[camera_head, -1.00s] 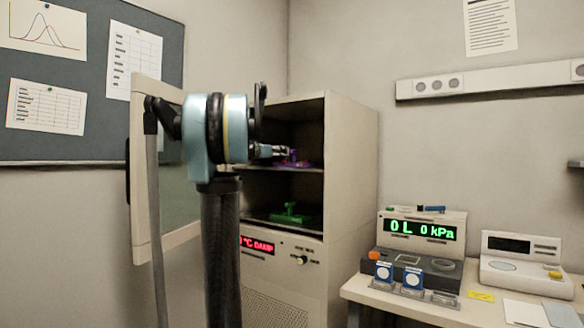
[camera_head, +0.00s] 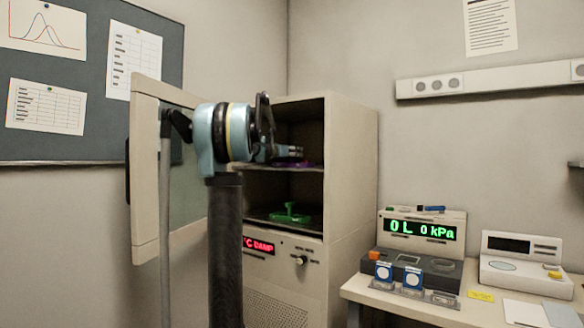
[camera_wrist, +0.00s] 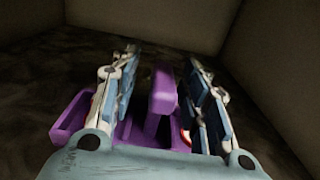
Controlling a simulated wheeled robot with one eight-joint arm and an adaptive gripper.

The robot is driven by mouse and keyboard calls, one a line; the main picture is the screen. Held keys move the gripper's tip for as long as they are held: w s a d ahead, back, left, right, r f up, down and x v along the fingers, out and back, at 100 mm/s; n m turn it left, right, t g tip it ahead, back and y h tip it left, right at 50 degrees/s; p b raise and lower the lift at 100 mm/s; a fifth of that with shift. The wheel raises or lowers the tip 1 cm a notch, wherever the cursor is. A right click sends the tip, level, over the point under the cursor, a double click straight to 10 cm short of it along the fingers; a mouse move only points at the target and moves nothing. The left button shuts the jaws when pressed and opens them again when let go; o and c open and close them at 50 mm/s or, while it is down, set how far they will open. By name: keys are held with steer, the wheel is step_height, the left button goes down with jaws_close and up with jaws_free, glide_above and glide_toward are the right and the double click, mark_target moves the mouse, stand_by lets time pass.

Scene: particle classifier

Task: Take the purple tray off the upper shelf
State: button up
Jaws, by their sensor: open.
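The purple tray (camera_head: 292,165) lies on the upper shelf inside the open cabinet, mostly hidden by my gripper in the head view. The wrist view shows its raised handle (camera_wrist: 163,92) upright between my fingers, and its body (camera_wrist: 73,118) reaching out past the left finger. My gripper (camera_wrist: 163,65) is open, with one finger on each side of the handle and a visible gap to each. In the head view my gripper (camera_head: 297,152) reaches into the upper compartment, just above the tray.
A green tray (camera_head: 290,215) sits on the lower shelf. The cabinet door (camera_head: 147,185) stands open at the left, close to my arm. The cabinet's side wall (camera_head: 350,170) bounds the right. A bench (camera_head: 420,310) with instruments stands further right.

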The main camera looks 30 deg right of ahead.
jaws_close()
steer(key=shift+r, duration=0.15)
